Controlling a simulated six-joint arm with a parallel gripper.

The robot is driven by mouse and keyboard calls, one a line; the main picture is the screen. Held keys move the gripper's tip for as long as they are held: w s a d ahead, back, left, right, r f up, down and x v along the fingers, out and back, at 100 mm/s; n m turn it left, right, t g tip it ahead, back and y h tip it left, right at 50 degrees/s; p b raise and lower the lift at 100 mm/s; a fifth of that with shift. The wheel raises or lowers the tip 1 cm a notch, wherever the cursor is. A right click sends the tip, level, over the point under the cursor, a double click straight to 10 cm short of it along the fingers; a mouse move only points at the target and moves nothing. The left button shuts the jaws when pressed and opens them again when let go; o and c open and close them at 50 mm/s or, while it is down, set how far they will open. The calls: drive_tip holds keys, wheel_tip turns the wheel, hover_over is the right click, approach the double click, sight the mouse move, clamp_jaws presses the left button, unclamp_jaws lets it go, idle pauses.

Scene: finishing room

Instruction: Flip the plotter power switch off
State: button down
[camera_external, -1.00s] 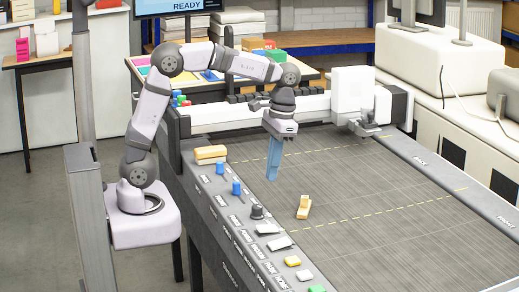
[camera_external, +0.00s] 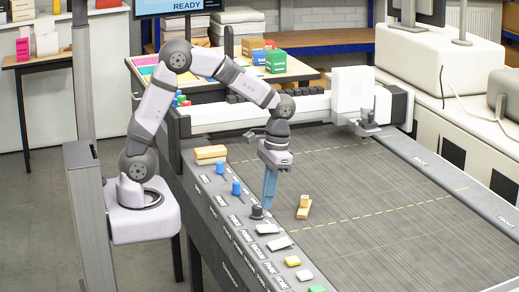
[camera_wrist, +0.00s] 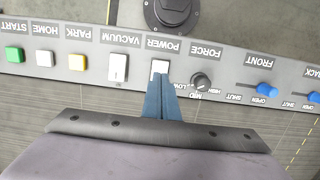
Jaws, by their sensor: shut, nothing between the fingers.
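The power switch (camera_wrist: 160,68) is a white rocker on the grey control panel, under the POWER label in the wrist view. It shows in the external view as a pale rocker (camera_external: 267,229) just in front of the black force knob (camera_external: 257,212). My gripper (camera_external: 268,210) has its blue fingers closed together and empty, pointing down at the panel's bed-side edge. In the wrist view my gripper's fingertips (camera_wrist: 161,82) overlap the near edge of the switch and hide part of it. I cannot tell whether they touch it, nor which way the rocker is tilted.
The vacuum switch (camera_wrist: 118,67) lies beside the power switch, and the force knob (camera_wrist: 199,82) is on its other side. Yellow, white and green buttons and blue sliders line the panel. A small wooden piece (camera_external: 303,208) lies on the plotter bed. The space above the bed is open.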

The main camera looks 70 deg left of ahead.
sight(262, 227)
drive_tip(key=shift+s+f+p, duration=0.25)
drive_tip(key=shift+f+p, duration=0.1)
drive_tip(key=shift+f, duration=1.05)
drive_tip(key=shift+s+f+p, duration=0.2)
drive_tip(key=shift+f+p, duration=0.1)
drive_tip(key=shift+f, duration=1.05)
drive_tip(key=shift+s+f+t+b, duration=0.35)
drive_tip(key=shift+f+t+b, duration=0.2)
drive_tip(key=shift+b, duration=0.4)
drive_tip(key=shift+r+p, duration=0.3)
drive_tip(key=shift+f, duration=0.1)
drive_tip(key=shift+w, duration=0.1)
